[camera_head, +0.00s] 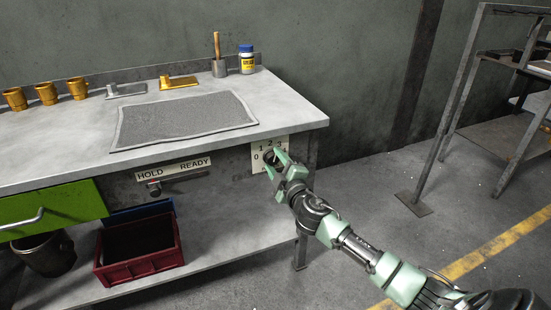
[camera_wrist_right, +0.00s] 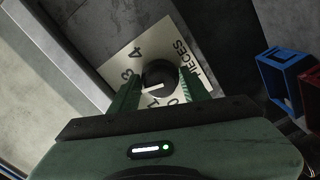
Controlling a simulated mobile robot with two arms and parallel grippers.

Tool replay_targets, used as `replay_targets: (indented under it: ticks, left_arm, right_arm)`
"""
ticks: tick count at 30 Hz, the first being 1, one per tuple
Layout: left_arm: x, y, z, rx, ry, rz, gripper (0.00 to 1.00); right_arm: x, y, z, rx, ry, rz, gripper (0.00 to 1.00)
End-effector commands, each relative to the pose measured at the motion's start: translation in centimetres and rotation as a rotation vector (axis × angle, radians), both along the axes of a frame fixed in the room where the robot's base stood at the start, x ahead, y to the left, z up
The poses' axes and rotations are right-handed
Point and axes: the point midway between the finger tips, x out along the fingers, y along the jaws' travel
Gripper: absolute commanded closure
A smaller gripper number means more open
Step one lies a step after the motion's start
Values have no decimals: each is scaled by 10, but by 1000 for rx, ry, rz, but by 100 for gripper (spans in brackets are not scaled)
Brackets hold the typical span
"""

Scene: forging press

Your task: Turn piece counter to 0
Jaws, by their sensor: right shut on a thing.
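The piece counter is a pale plate (camera_head: 257,168) on the front of the bench, below its right corner. In the head view I read 1, 2, 3 along its top and 0 at its left. The right wrist view shows the plate (camera_wrist_right: 120,58) with PIECES, 4, 3, 1 and 0. Its round dark knob (camera_wrist_right: 160,76) has a white pointer line, aimed toward the left finger, between 3 and 1; a 2 there is hidden. My right gripper (camera_head: 273,160) is shut on the knob, one finger on each side. My left gripper is out of view.
A HOLD/READY switch (camera_head: 154,187) sits left of the counter. A green drawer (camera_head: 60,208) and red crate (camera_head: 140,267) are farther left and lower. The bench top (camera_head: 290,112) overhangs the counter. Floor to the right is open up to a metal rack (camera_head: 455,105).

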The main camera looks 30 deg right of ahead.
Motion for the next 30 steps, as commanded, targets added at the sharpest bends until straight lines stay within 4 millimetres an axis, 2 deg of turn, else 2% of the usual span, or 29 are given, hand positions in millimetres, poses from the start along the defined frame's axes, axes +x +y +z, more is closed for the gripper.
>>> replay_targets:
  ticks: [3,13,15,30]
  left_arm:
    - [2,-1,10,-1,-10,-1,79]
    - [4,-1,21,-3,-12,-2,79]
    - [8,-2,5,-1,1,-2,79]
    - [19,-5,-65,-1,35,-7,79]
  right_arm:
    - [0,0,2,-107,19,0,94]
    - [0,0,2,-418,71,1,94]
    - [0,0,2,-482,81,2,94]
    - [0,1,3,-952,160,3,94]
